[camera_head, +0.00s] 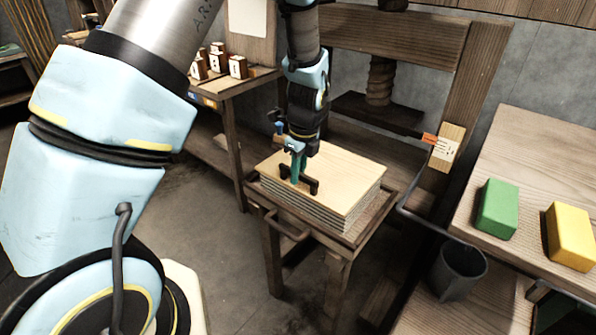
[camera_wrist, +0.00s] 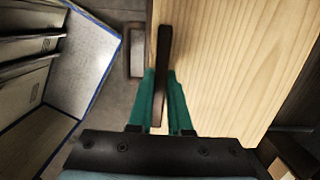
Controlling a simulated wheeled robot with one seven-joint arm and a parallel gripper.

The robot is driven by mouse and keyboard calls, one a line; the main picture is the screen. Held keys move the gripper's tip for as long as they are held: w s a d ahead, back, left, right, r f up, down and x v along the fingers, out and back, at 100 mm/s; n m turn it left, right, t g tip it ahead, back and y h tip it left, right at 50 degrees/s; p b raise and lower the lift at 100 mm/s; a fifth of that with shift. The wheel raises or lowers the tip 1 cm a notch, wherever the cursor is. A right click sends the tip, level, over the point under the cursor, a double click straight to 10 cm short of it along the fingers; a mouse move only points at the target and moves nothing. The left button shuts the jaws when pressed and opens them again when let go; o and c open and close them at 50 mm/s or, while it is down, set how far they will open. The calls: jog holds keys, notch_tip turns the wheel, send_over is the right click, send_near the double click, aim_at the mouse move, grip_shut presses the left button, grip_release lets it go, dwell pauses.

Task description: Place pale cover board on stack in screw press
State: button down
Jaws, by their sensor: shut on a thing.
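The pale cover board (camera_head: 338,173) lies level on top of a layered stack (camera_head: 350,219) in the head view. I cannot tell whether a thin gap remains between them. The board carries a dark bar handle (camera_head: 313,184). My gripper (camera_head: 298,180), with green fingers, points down and is shut on that handle. In the wrist view the handle (camera_wrist: 164,55) runs up between the fingers (camera_wrist: 162,85), with the pale board (camera_wrist: 225,60) to its right. The stack rests on a wooden tray (camera_head: 350,240) before the screw press, whose screw (camera_head: 380,80) and dark platen (camera_head: 365,112) are behind.
A side table at right holds a green block (camera_head: 497,208) and a yellow block (camera_head: 570,236). A dark curved bar (camera_head: 420,222) runs beside the tray.

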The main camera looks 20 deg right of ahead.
jog(key=c, duration=1.3)
grip_release()
jog(key=shift+f, duration=0.15)
jog(key=o, duration=0.5)
jog(key=shift+c, duration=0.2)
notch_tip(320, 180, up, 12)
jog(key=s+b, duration=0.1)
jog(key=shift+d+b, duration=0.3)
jog(key=shift+d, duration=0.05)
